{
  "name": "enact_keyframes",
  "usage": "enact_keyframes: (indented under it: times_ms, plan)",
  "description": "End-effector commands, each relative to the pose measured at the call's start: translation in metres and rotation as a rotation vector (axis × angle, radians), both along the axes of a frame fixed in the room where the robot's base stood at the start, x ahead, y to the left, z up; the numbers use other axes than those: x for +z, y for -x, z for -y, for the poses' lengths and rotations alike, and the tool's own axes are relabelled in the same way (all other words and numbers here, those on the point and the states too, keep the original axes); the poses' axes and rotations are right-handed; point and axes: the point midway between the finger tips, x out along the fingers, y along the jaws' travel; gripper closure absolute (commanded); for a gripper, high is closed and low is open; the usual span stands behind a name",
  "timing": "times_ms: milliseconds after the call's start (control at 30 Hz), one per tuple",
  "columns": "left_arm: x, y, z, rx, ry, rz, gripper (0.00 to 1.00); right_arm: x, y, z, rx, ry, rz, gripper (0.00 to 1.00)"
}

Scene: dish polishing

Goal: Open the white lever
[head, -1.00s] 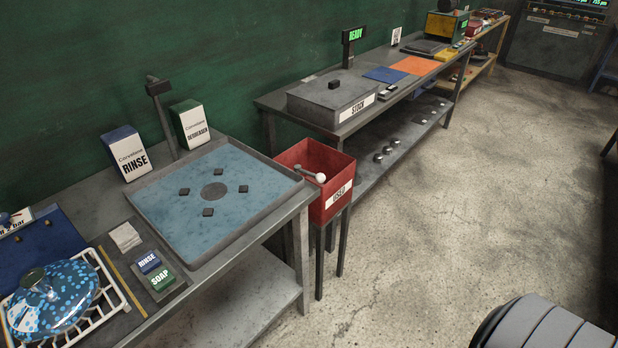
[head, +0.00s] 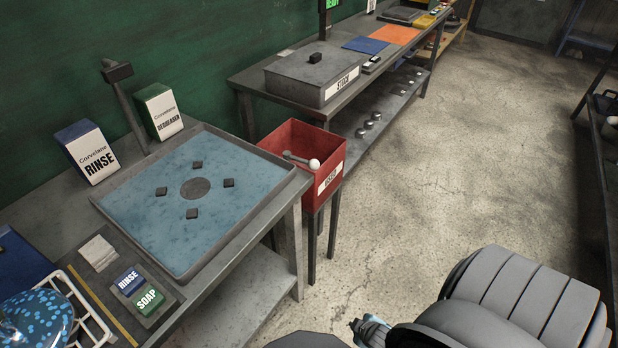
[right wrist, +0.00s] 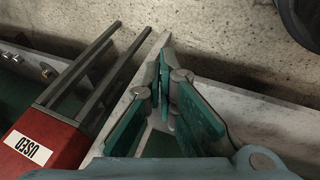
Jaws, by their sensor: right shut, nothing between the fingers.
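A rod with a white ball end (head: 313,163) lies across the inside of the red bin labelled USED (head: 331,180) in the head view. It is the only white lever-like thing that I can make out, and its far end is partly hidden by the bin wall. The bin also shows at the lower left of the right wrist view (right wrist: 52,143). My right gripper (right wrist: 164,58) is shut and empty, to the right of the bin in that view. A teal bit of it (head: 371,330) shows at the bottom of the head view. My left gripper is out of view.
A blue-floored basin (head: 150,205) with several dark pads stands on the left table. Rinse and degreaser boxes (head: 88,152) stand behind it. A grey STOCK box (head: 312,75) sits on the far table. The floor (head: 430,170) right of the bin is clear.

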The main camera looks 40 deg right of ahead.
Motion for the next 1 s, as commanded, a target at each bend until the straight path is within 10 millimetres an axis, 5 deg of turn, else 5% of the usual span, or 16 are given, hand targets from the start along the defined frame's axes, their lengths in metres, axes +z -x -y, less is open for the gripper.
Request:
enact_keyframes:
  times_ms: [33,100,200,300,400,533,1000]
  plan:
    - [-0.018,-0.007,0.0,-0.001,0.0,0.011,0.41,0.019,-0.046,0.017,0.089,0.083,0.09,1.0]
    - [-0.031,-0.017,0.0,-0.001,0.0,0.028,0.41,0.074,-0.108,0.034,0.224,0.236,0.22,1.0]
    - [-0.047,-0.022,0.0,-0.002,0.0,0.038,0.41,0.167,-0.171,0.04,0.374,0.461,0.395,1.0]
    - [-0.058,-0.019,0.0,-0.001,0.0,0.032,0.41,0.253,-0.201,0.033,0.465,0.65,0.539,1.0]
    - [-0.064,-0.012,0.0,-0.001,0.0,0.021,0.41,0.31,-0.209,0.023,0.507,0.769,0.631,1.0]
    - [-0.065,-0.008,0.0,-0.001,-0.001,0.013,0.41,0.341,-0.21,0.017,0.522,0.827,0.678,1.0]
    - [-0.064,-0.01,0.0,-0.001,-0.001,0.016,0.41,0.34,-0.226,0.021,0.519,0.827,0.68,1.0]
